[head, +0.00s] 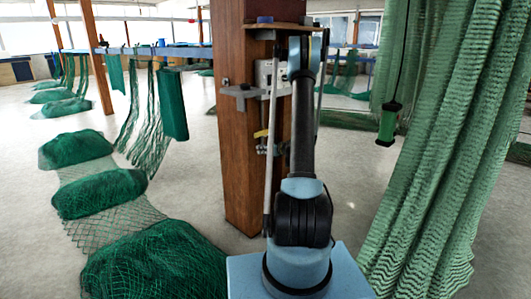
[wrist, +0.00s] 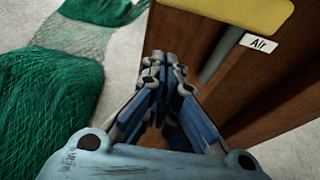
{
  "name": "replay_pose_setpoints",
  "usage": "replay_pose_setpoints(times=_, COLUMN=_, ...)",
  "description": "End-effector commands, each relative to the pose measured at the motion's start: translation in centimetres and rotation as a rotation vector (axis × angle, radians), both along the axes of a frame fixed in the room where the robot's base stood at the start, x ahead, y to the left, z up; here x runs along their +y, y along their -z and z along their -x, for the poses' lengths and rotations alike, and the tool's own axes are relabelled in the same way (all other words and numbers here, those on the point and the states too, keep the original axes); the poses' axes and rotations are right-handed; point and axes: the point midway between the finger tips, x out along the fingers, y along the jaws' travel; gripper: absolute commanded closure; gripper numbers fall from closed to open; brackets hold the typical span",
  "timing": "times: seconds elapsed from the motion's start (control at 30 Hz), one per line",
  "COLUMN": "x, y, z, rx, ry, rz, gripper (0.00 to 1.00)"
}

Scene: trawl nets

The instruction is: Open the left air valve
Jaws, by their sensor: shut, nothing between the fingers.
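The yellow air valve lever (head: 262,133) is on the wooden post in the head view, just left of my arm, with metal fittings below it. In the wrist view the yellow lever (wrist: 225,12) fills the top right, cut off by the edge. A white label reading "Air" (wrist: 259,43) is beside it. My gripper (wrist: 165,62) is shut and empty. In the wrist view its fingertips appear below and left of the lever, apart from it. In the head view my arm hides the gripper and part of the valve area.
The brown wooden post (head: 232,150) carries a grey bracket (head: 241,92) and a small shelf (head: 275,25). Green net piles (head: 155,265) lie on the floor at left. A green net curtain (head: 425,200) hangs close at right, with a hanging green-and-black object (head: 388,125).

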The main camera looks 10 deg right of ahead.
Motion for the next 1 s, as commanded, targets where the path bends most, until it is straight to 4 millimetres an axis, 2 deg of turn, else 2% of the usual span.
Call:
replay_pose_setpoints(times=0.43, x=0.1, y=-3.5, z=-0.1, rx=0.0, ry=0.0, rz=0.0, gripper=1.0)
replay_pose_setpoints(times=0.9, x=0.4, y=-4.0, z=-0.1, rx=0.001, ry=-0.001, rz=-0.001, gripper=1.0)
replay_pose_setpoints(times=1.0, x=0.0, y=-4.0, z=-0.1, rx=0.002, ry=0.001, rz=-0.003, gripper=1.0)
